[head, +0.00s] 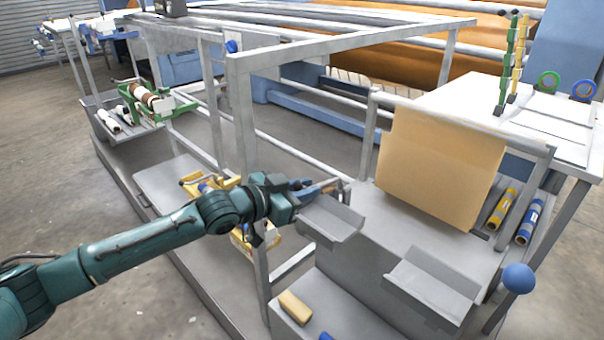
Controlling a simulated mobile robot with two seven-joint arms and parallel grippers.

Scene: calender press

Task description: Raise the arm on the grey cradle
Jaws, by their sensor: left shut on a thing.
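A grey cradle with a trough-like tray (332,220) stands at the middle of the head view, on the near left end of the grey bench. My left gripper (328,187) reaches in from the left, just above the back edge of this tray. It is shut on a small part there, which looks like the cradle's arm (345,184). The fingers hide most of that arm, so its exact angle is hard to tell. My right gripper is not in view.
A second grey tray (436,284) and a tan board (438,165) are to the right. A grey frame post (245,130) stands close behind my left arm. A yellow cradle (196,181) and a green cradle (160,104) are at left. A blue ball knob (518,278) is at right.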

